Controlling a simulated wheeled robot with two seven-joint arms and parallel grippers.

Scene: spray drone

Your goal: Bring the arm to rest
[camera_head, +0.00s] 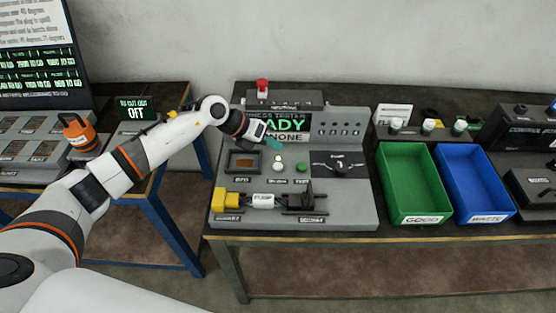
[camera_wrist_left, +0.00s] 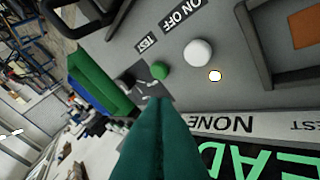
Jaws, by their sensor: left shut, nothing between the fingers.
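My left arm reaches in from the left in the head view. My left gripper (camera_head: 275,144) is in front of the screen (camera_head: 290,123) of the grey test station (camera_head: 345,205), above its buttons. In the left wrist view its teal fingers (camera_wrist_left: 156,108) are together with nothing between them. A white button (camera_wrist_left: 198,52), a small lit lamp (camera_wrist_left: 215,76) and a green button (camera_wrist_left: 160,70) show beyond the fingertips, apart from them. My right gripper is not in view.
A red knob (camera_head: 262,86) stands on top of the station. A yellow connector (camera_head: 226,201) and a labelled plug lie at its front. A green bin (camera_head: 425,219) and a blue bin (camera_head: 490,214) stand to the right. An orange-capped item (camera_head: 80,135) is on the left table.

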